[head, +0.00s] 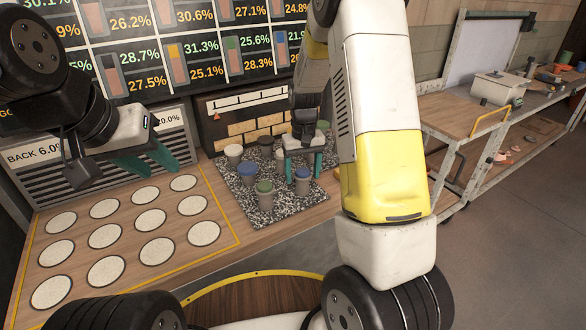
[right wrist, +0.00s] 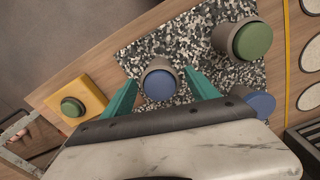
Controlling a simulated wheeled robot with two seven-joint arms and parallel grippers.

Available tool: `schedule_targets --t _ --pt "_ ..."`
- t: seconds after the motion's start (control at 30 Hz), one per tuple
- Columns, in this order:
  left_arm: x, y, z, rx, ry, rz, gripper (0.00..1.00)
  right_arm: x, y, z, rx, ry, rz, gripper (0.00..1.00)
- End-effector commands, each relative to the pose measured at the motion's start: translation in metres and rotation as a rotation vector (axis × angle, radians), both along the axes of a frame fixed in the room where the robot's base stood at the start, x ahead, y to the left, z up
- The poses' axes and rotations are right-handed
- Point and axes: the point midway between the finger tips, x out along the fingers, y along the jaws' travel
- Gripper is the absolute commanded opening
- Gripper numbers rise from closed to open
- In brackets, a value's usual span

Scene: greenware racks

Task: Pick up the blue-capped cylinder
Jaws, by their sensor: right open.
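A blue-capped cylinder (head: 302,181) with a grey body stands on the speckled mat (head: 290,207), towards its right side. My right gripper (head: 303,172) is open above it, with teal fingers on either side. In the right wrist view the blue cap (right wrist: 159,86) shows between the two spread fingertips (right wrist: 161,77); I see no clear contact. A second blue-capped cylinder (head: 247,170) stands further left on the mat, and a blue cap (right wrist: 261,104) shows partly behind the gripper in the wrist view. My left gripper (head: 156,169) is open and empty over the left side of the counter.
A green-capped cylinder (head: 265,188) stands between the blue-capped ones, nearer the front. Several other capped cylinders stand at the mat's back. A green button on a yellow plate (right wrist: 94,91) lies beside the mat. White discs (head: 157,251) cover the counter at left.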

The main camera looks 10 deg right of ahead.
Motion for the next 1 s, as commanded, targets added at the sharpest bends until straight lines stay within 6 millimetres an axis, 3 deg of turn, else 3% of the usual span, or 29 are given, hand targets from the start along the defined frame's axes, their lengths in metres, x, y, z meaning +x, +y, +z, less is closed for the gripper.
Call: schedule_targets --t 0.2,0.47,0.83,1.0 --pt "0.0 0.0 0.0 0.0 0.0 0.0 0.36 0.001 0.0 -0.028 0.0 0.001 0.0 0.68" --pt "0.0 0.0 0.0 0.0 0.0 0.0 0.36 0.002 0.0 -0.032 0.0 0.0 0.0 0.68" --pt "0.0 0.0 0.0 0.0 0.0 0.0 0.36 0.002 0.0 -0.031 0.0 0.0 0.001 0.0" --pt "0.0 0.0 0.0 0.0 0.0 0.0 0.36 0.002 0.0 -0.031 0.0 -0.001 0.001 0.0"
